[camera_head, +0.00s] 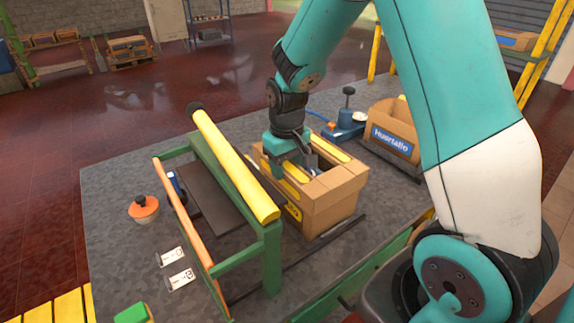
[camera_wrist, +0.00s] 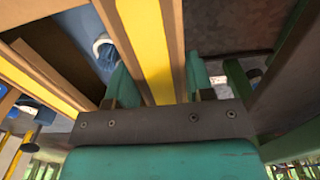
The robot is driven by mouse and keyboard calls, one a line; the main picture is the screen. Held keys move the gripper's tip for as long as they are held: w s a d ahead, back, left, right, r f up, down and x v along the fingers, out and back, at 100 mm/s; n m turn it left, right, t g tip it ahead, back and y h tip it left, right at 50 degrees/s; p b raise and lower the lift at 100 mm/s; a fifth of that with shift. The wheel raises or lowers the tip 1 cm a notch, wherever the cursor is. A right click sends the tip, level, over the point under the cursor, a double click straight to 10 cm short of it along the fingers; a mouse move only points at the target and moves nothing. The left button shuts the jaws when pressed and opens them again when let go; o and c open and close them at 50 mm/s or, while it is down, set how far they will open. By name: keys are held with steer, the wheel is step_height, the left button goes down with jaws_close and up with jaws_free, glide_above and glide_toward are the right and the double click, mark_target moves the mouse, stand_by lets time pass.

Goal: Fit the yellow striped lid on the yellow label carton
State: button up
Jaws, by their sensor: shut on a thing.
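The yellow label carton (camera_head: 330,205) stands on the grey table, its yellow label (camera_head: 293,212) partly hidden behind the rack's yellow bar. Cardboard with yellow stripes, seemingly the striped lid (camera_head: 331,148), shows at the carton's top. In the wrist view a yellow-striped cardboard strip (camera_wrist: 151,42) runs between the two teal fingers. My gripper (camera_wrist: 158,82) is shut on this strip. In the head view my gripper (camera_head: 293,168) points down at the carton's top and hides part of it. I cannot tell whether the lid is seated flat.
A green rack (camera_head: 272,255) with a yellow bar (camera_head: 235,165) and an orange bar (camera_head: 183,222) stands close left of the carton. Another carton labelled Huertallo (camera_head: 393,140) and a blue device (camera_head: 343,131) are behind right. An orange-topped jar (camera_head: 144,208) sits far left.

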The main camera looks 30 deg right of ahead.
steer(key=shift+f+b, duration=0.4)
steer(key=shift+f, duration=0.2)
stand_by(0.5)
steer(key=o, duration=1.3)
steer(key=shift+r, duration=0.2)
steer(key=shift+r+p, duration=1.35)
steer(key=shift+p, duration=0.1)
steer(key=shift+r, duration=0.1)
step_height(320, 180, up, 7)
steer(key=p, duration=0.6)
